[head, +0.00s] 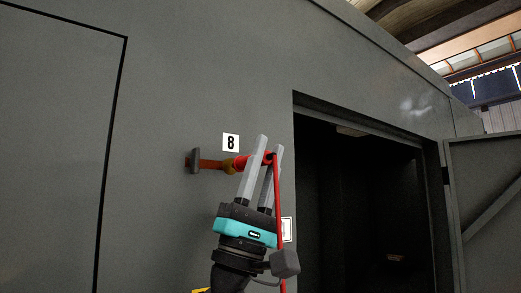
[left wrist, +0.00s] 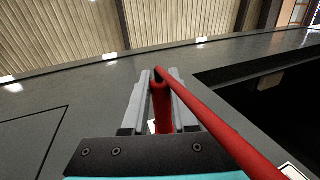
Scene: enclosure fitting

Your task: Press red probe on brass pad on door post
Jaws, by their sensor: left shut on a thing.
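My left gripper (head: 270,146) is in front of the grey enclosure wall, left of the dark doorway, and is shut on the red probe (head: 241,162). The probe points left, with a yellowish collar at its front. An orange-brown piece beyond the collar runs to a small grey bracket (head: 194,160) on the wall. I cannot tell whether this piece is probe tip or fitting, nor whether it touches. A red lead (head: 279,210) hangs from the gripper; it also shows in the left wrist view (left wrist: 225,135). I cannot make out a separate brass pad. My right gripper is not in view.
A label "8" (head: 231,142) is on the wall just above the probe. A second white label (head: 287,230) is partly behind my gripper. The doorway (head: 365,200) is dark inside, with an open door (head: 490,190) at its right.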

